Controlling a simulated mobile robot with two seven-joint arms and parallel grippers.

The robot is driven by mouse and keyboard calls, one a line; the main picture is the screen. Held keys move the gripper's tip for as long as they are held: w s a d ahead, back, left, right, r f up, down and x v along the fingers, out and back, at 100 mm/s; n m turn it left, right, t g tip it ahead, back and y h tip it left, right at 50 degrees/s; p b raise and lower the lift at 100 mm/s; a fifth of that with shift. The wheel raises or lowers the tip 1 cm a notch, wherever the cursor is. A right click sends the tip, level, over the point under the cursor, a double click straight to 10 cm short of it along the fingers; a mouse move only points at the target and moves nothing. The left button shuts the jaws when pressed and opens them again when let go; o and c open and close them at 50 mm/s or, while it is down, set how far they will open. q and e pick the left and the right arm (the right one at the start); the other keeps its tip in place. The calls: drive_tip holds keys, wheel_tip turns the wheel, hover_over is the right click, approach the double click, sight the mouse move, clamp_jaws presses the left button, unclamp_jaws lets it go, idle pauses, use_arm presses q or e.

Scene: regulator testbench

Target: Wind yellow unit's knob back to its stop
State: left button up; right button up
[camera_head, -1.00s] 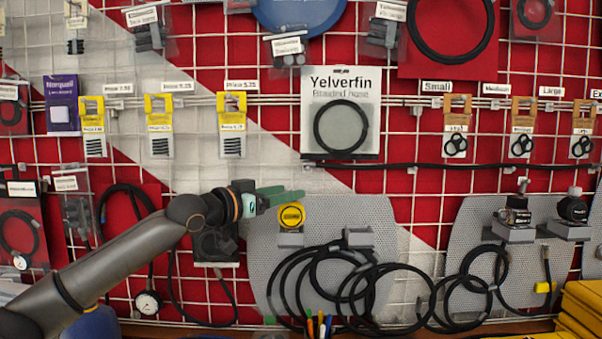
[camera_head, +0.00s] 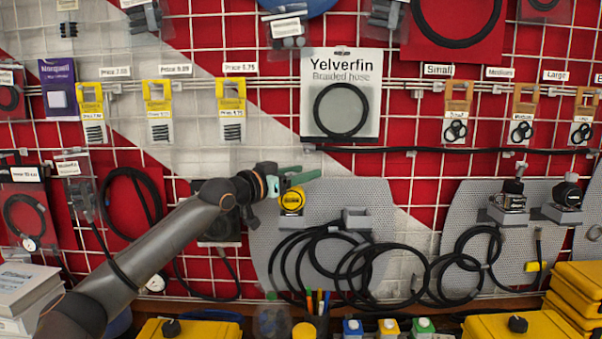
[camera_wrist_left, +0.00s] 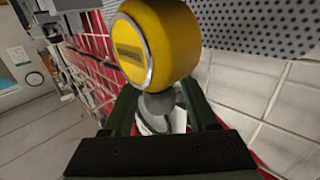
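The yellow unit (camera_head: 292,200) is a round yellow body with a dark-labelled face, mounted on the grey perforated panel. It fills the upper middle of the left wrist view (camera_wrist_left: 165,40), with a pale face ring and a rounded grey part, apparently its knob (camera_wrist_left: 160,104), below the yellow body. My left gripper (camera_head: 288,180) is at the unit's upper left in the head view. In the wrist view its green fingers (camera_wrist_left: 160,95) stand apart on either side of the grey part. I cannot tell whether they touch it. My right gripper is not in view.
Black hoses (camera_head: 345,262) hang in loops below the unit. Two black regulators (camera_head: 509,200) sit on a panel to the right. Yellow cases (camera_head: 520,326), a pen holder (camera_head: 318,310) and small coloured-top bottles (camera_head: 388,328) stand along the front. Packages hang on the wire grid.

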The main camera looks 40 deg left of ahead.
use_arm(q)
clamp_jaws()
drive_tip(key=shift+a+n+y, duration=0.1)
drive_tip(key=shift+n+y, duration=0.3)
drive_tip(key=shift+y, duration=0.2)
idle(0.4)
drive_tip(key=shift+o, duration=0.8)
unclamp_jaws()
